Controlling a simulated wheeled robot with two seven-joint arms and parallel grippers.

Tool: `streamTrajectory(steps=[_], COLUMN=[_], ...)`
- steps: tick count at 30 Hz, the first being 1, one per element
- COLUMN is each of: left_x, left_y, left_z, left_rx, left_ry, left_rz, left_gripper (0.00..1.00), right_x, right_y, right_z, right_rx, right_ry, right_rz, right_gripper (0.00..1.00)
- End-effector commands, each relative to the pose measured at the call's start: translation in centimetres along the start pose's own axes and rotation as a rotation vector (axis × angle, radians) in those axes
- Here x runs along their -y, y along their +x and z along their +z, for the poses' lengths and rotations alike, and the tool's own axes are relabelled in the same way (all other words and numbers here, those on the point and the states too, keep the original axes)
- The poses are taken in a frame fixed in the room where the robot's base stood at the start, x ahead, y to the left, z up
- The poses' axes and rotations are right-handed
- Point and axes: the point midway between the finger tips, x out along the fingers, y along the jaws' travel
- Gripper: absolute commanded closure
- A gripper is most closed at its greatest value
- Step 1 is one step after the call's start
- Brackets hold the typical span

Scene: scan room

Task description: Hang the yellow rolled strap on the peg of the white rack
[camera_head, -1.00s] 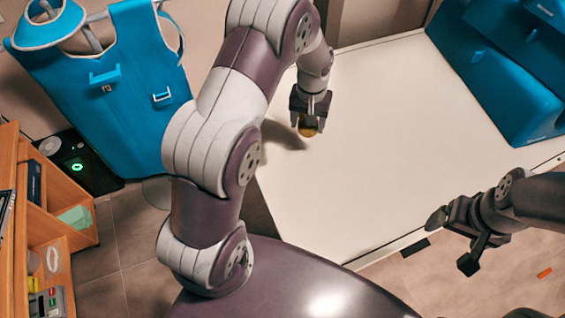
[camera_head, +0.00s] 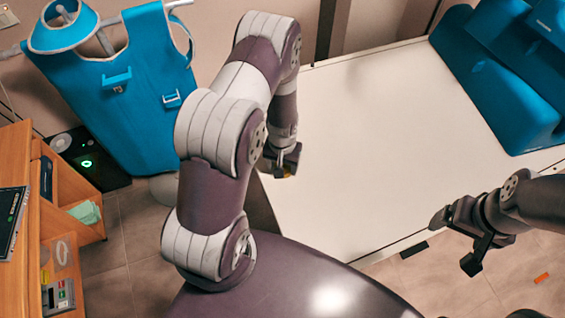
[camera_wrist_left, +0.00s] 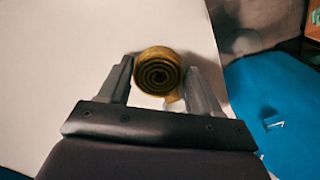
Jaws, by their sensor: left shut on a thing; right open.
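The yellow rolled strap (camera_wrist_left: 158,72) shows as a dark-yellow spiral between the two fingers of my left gripper (camera_wrist_left: 162,78) in the left wrist view. In the head view, my left gripper (camera_head: 284,160) points down near the left edge of the white table, and only a sliver of the strap (camera_head: 289,172) shows. My right gripper (camera_head: 455,240) is open and empty by the table's front edge. Part of a white rack (camera_head: 178,4) shows at the top left, mostly covered by hanging blue garments. I cannot make out its peg.
A blue vest (camera_head: 145,95) and a blue collar (camera_head: 63,25) hang at the left. The white table (camera_head: 390,150) is bare in the middle, with blue padded blocks (camera_head: 500,80) at its right. A wooden shelf (camera_head: 20,160) and a black device (camera_head: 95,165) stand at the left.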

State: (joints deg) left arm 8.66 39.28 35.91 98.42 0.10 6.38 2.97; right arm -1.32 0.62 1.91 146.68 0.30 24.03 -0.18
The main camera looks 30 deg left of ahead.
Motion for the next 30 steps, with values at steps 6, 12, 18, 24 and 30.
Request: streamTrajectory(steps=[6, 12, 18, 24, 30], left_x=[0.0, 0.0, 0.0, 0.2, 0.2], left_y=[0.2, 0.2, -1.7, -7.2, -11.3], left_z=[0.0, 0.0, -0.2, -0.7, -0.6], left_rx=[0.000, 0.000, -0.006, -0.008, -0.004], left_ry=[0.000, 0.000, 0.000, -0.001, 0.000], left_rz=[0.000, 0.000, 0.000, 0.000, 0.000], left_gripper=[0.11, 0.11, 0.11, 0.11, 0.11], right_x=[0.0, 0.0, 0.0, 0.0, 0.0], right_y=[0.2, 0.2, 1.0, 2.8, 3.3], right_z=[0.0, 0.0, 0.1, 0.3, 0.4], right_rx=[0.000, 0.000, 0.000, 0.000, 0.000], right_ry=[0.000, 0.000, 0.000, 0.000, 0.000], right_rz=[0.000, 0.000, 0.000, 0.000, 0.000], right_gripper=[0.12, 0.12, 0.12, 0.12, 0.12])
